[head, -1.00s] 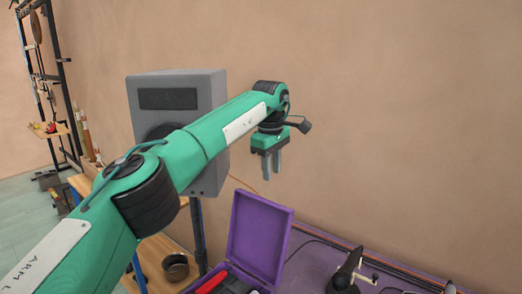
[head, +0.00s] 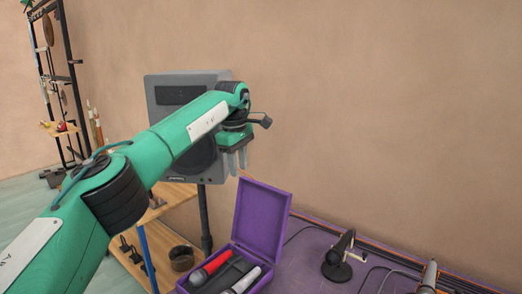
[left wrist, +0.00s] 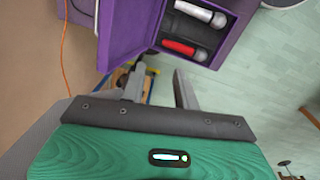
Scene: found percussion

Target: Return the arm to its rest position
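My left arm (head: 130,185) is green and reaches in from the left in the head view. Its gripper (head: 237,162) hangs with grey fingers pointing down, in front of a grey speaker and above the open purple case. In the left wrist view the two fingers (left wrist: 158,88) stand apart with nothing between them, so it is open and empty. My right gripper does not show in either view.
The open purple case (head: 262,222) holds a red microphone (head: 211,269) and a silver one (head: 246,280). A microphone on a stand (head: 338,258) is to its right. The grey speaker (head: 160,120) stands behind my arm. A wooden shelf (head: 165,220) is left of the case.

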